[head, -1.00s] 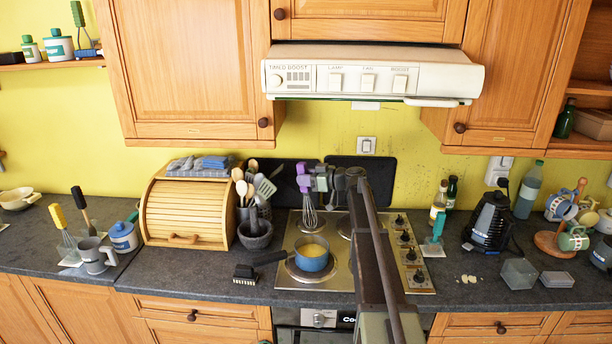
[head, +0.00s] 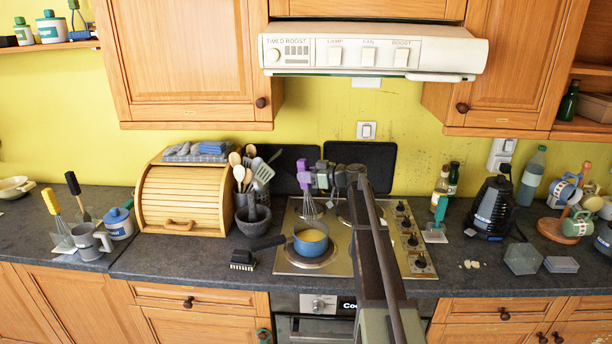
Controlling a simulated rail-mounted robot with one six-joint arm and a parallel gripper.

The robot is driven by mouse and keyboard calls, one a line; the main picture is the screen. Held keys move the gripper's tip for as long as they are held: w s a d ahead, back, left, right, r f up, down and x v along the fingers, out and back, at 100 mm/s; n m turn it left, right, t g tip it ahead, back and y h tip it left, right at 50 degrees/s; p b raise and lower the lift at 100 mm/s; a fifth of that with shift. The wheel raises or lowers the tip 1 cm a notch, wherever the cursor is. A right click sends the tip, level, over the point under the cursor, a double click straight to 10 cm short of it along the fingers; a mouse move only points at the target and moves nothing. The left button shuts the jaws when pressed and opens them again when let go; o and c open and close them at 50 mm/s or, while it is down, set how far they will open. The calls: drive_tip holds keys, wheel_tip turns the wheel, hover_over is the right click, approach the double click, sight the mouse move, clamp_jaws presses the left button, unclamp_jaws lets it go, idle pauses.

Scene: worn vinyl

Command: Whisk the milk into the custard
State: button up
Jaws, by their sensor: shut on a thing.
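A small blue saucepan (head: 311,246) with a dark handle to the left sits on the front left burner of the hob. Yellow custard (head: 311,234) shows inside it. My gripper (head: 317,177) is shut on the purple handle of a whisk (head: 306,181). The whisk hangs upright, its wire head (head: 310,208) just above or behind the pan's rim as seen here; I cannot tell whether it is over the opening. My arm comes up from the bottom right of the pan. No milk can be made out for sure.
A mortar (head: 254,219) and a utensil crock stand left of the hob, beside a wooden bread bin (head: 182,197). A black brush (head: 243,260) lies in front. The range hood (head: 370,54) overhangs the hob.

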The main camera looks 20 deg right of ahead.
sight(306, 195)
wheel_tip(306, 195, down, 8)
drive_tip(key=b, duration=0.7)
drive_tip(key=shift+f, duration=0.1)
